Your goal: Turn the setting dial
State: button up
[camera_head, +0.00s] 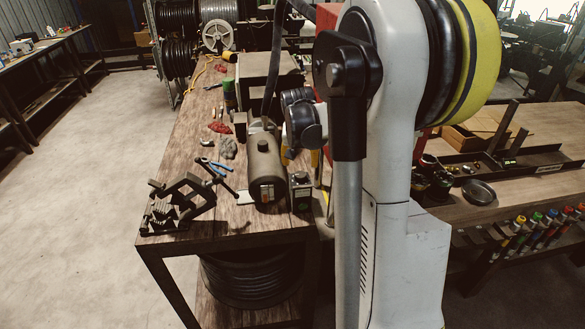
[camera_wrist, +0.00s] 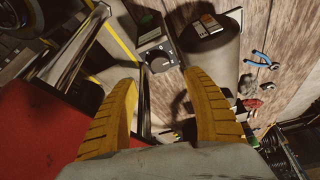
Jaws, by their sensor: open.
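The setting dial (camera_wrist: 160,62) is a dark round knob on a small dark box, seen ahead between my fingertips in the wrist view. In the head view the box (camera_head: 301,192) stands near the front edge of the workbench, right of a grey-brown cylinder (camera_head: 266,172), with the dial on its top. My gripper (camera_wrist: 160,78) is open, with its two yellow fingers spread on either side of the dial in the picture. Nothing shows between the fingers. I cannot tell whether they touch the box. In the head view my arm hides most of the gripper.
The cylinder (camera_wrist: 213,60) lies close beside the box. A dark clamp-like tool (camera_head: 185,200) and blue-handled pliers (camera_head: 212,167) lie to the left on the wooden bench (camera_head: 250,228). A red surface (camera_wrist: 45,128) fills the lower left of the wrist view. Open floor lies left of the bench.

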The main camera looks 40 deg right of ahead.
aim_at(300, 174)
jog(key=b+x, duration=0.1)
jog(key=x, duration=0.8)
jog(key=c, duration=1.2)
